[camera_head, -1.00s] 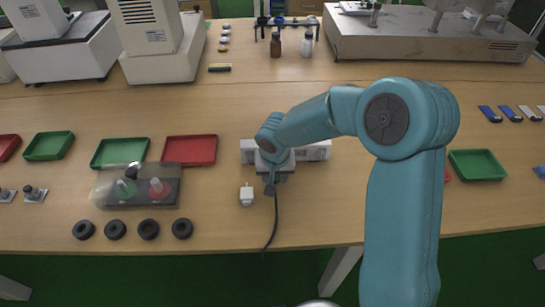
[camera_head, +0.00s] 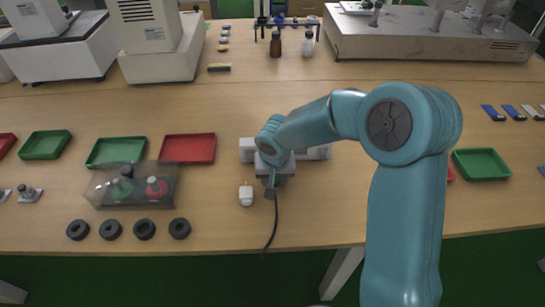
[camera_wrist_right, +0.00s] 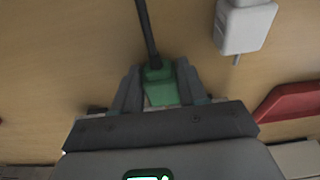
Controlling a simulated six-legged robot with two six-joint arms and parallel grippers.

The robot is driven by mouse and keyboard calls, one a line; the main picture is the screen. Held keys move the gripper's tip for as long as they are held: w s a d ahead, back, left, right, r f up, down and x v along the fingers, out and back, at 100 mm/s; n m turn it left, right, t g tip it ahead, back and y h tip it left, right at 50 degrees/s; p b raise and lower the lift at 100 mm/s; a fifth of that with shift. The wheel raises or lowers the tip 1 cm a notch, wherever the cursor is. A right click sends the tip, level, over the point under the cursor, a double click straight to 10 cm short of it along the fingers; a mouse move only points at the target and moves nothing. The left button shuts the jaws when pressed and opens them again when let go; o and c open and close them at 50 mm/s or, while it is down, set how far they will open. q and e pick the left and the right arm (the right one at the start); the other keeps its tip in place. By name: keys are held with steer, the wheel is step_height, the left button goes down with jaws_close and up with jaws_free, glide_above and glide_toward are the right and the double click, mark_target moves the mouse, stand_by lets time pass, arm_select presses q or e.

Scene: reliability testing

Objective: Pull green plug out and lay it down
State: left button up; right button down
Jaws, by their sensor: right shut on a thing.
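The green plug (camera_wrist_right: 160,86) sits between the two fingers of my right gripper (camera_wrist_right: 158,88) in the right wrist view, with its black cable running up from it. In the head view my right gripper (camera_head: 271,186) is at the front of the white socket strip (camera_head: 320,152). It is shut on the green plug, which is mostly hidden there. The black cable (camera_head: 275,222) hangs from it towards the table's front edge. I cannot tell whether the plug is still in a socket. My left gripper is out of view.
A white plug (camera_head: 246,196) stands just left of my right gripper; it also shows in the wrist view (camera_wrist_right: 243,25). Further left are a clear-covered button box (camera_head: 100,192), several black rings (camera_head: 144,229) and a red tray (camera_head: 188,136). Table right of the cable is clear.

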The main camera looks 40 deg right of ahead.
steer(key=shift+f, duration=0.15)
steer(key=c, duration=0.5)
jaws_free()
steer(key=p+v, duration=0.1)
steer(key=v, duration=1.5)
steer(key=shift+r+p, duration=0.2)
steer(key=shift+p, duration=0.1)
